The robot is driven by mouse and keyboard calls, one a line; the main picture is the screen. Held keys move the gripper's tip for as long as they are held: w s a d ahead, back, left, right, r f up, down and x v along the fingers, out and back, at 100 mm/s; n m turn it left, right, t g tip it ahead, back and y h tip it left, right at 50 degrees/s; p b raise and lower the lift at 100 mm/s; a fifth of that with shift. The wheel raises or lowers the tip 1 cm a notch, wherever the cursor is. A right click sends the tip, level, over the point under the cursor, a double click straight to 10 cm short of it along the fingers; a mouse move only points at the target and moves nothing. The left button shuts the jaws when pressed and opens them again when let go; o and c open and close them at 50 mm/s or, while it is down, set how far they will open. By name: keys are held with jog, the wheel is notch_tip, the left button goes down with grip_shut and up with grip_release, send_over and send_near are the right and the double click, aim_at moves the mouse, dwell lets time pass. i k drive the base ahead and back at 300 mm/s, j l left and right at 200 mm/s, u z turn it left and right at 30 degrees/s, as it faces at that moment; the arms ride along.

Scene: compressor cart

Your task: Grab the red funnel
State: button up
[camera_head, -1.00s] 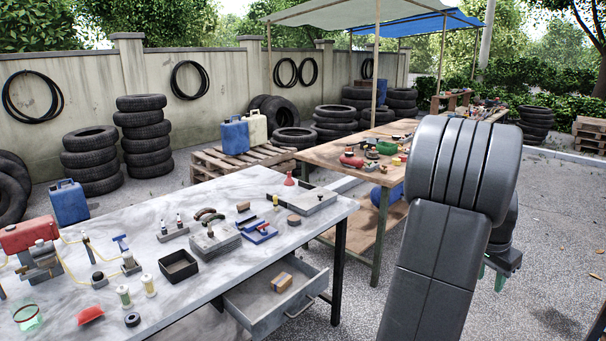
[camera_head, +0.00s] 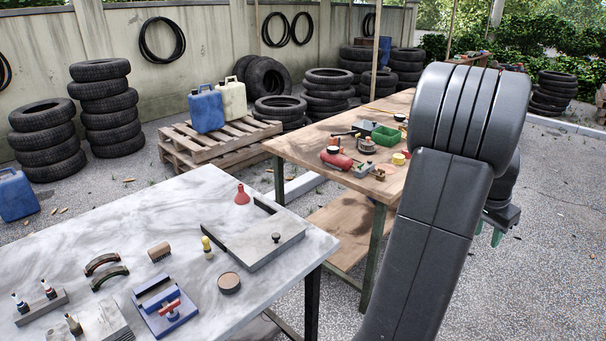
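The red funnel (camera_head: 242,195) stands on the white marble table (camera_head: 165,200), near its far right corner. Its wide end is down and its narrow spout points up. It sits just left of a flat grey metal plate (camera_head: 262,240). My gripper (camera_head: 497,236) is at the right, beyond my dark grey arm, over the gravel and well away from the funnel. The rest of the gripper is partly hidden behind the arm.
On the marble table are a blue vise-like tool (camera_head: 165,305), a yellow-topped bottle (camera_head: 207,247), a round brown tin (camera_head: 229,283) and two curved handles (camera_head: 105,270). A wooden table (camera_head: 300,143) with a red canister (camera_head: 336,159) stands behind. Gravel lies open at right.

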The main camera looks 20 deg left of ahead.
aim_at(241, 198)
jog(key=i+u, duration=0.25)
jog(key=i, duration=0.15)
jog(key=i+l+u, duration=0.45)
jog(key=i, duration=0.25)
jog(key=j+u, duration=0.1)
jog(key=u, duration=1.75)
